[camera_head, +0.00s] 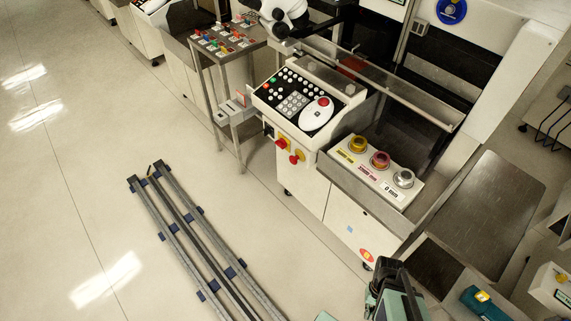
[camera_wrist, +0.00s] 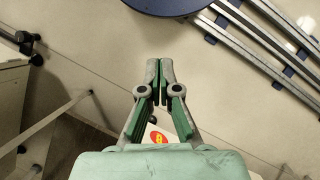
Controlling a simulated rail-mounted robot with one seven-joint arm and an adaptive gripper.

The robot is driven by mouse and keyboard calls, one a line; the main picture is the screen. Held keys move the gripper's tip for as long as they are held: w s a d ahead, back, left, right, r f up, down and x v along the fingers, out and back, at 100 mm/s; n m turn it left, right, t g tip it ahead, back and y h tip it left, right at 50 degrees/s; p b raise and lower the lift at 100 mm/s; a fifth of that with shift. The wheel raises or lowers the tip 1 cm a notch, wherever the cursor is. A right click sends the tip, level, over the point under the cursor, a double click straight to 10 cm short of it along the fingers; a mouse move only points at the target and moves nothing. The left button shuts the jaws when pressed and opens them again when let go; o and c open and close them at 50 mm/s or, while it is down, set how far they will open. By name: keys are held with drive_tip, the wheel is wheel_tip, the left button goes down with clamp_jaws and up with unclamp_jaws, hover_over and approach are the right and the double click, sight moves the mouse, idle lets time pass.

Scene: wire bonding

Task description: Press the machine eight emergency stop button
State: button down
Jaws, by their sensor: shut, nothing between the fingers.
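The machine's control panel (camera_head: 293,97) has several buttons and a red button (camera_head: 323,101) on a raised white oval housing. No machine number is readable, so I cannot tell which is the machine eight emergency stop. My gripper (camera_wrist: 160,68) is shut and empty in the wrist view, above the floor near the cabinet. No button shows in the wrist view. A dark and teal part of my arm shows at the bottom of the head view.
Metal rails with blue clips (camera_head: 190,235) lie along the floor on the left. A side shelf carries yellow, red and grey round spools (camera_head: 380,159). A red oval sticker (camera_head: 367,255) is low on the cabinet. A parts table (camera_head: 228,42) stands behind.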

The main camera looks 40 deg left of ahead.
drive_tip(key=w+a+r+n+t+b, duration=0.1)
drive_tip(key=w+a+r+n+t, duration=0.2)
drive_tip(key=a, duration=0.6)
drive_tip(key=w+a+r+n+t+b, duration=0.15)
drive_tip(key=w+a+n, duration=0.3)
drive_tip(key=a, duration=0.45)
drive_tip(key=w+a+r+n+t+b, duration=0.1)
drive_tip(key=w+a+r+n, duration=0.25)
drive_tip(key=a, duration=0.65)
drive_tip(key=s+a+r+n+t+b, duration=0.1)
drive_tip(key=a+r+n+t, duration=0.2)
drive_tip(key=a+r+n, duration=0.55)
drive_tip(key=s+a+r+n+t+b, duration=0.25)
drive_tip(key=a+r, duration=0.65)
drive_tip(key=a, duration=0.7)
drive_tip(key=w+r+n, duration=0.1)
drive_tip(key=n, duration=0.1)
drive_tip(key=w+r+n+t, duration=0.1)
drive_tip(key=r+n, duration=0.1)
drive_tip(key=w+r+n, duration=0.1)
drive_tip(key=n, duration=0.2)
drive_tip(key=shift+a+r+t+p, duration=0.3)
drive_tip(key=shift+r+p, duration=0.05)
drive_tip(key=shift+r, duration=0.05)
drive_tip(key=shift+w, duration=0.1)
